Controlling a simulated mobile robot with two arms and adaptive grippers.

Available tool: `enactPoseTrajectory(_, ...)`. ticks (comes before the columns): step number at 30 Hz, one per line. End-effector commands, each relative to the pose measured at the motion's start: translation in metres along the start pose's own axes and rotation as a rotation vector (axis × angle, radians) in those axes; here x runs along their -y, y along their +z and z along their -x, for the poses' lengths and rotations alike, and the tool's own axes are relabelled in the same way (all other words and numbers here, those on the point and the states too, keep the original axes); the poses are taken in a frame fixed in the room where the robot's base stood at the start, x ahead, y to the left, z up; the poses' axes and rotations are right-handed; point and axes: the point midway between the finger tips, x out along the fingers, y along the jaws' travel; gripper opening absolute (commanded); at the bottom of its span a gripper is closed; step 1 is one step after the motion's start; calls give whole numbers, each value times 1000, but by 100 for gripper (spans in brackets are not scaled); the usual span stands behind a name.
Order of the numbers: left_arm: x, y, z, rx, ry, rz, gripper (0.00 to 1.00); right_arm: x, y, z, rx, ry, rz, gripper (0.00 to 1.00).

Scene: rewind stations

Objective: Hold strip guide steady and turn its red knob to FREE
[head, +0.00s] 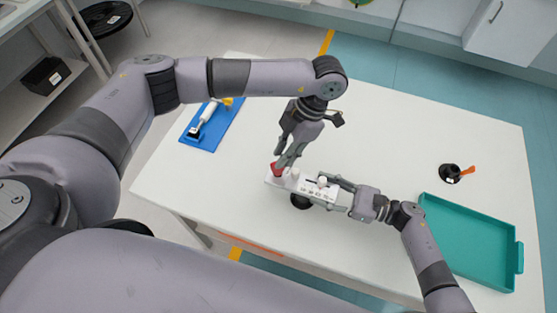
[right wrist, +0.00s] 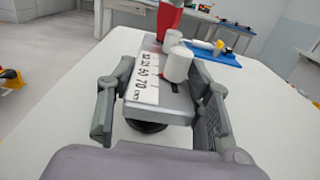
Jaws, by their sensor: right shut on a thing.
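The strip guide (head: 318,193) is a long pale block on a dark round base on the white table. In the right wrist view the strip guide (right wrist: 158,102) shows a printed number scale and white rollers. Its red knob (head: 276,169) is at the far left end; the knob (right wrist: 167,18) is cut off by the top edge in the wrist view. My right gripper (head: 338,188) is shut on the near end, one finger along each side. My left gripper (head: 283,164) points down with its fingertips at the red knob; whether they grip it is unclear. I cannot read any FREE mark.
A blue mat (head: 212,125) with a white-handled tool lies at the back left. A teal tray (head: 470,245) is at the right, with a small black holder (head: 450,173) with an orange piece behind it. The table's middle back is clear.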

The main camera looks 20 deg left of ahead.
Motion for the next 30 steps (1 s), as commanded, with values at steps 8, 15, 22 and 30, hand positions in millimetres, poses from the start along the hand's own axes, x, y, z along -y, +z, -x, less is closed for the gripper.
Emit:
enactPoseTrajectory(8, 0, 0, 57, 1, 1, 0, 21, -1, -1, 0, -1, 1, -2, 5)
enactPoseTrajectory(15, 0, 0, 76, -1, -1, 1, 21, -1, -1, 0, -1, 1, -2, 5)
enactPoseTrajectory(22, 0, 0, 77, -1, -1, 0, 21, -1, -1, 0, 0, 1, -2, 5)
enactPoseTrajectory(30, 0, 0, 76, -1, -1, 0, 21, -1, 0, 0, 0, 1, -1, 55)
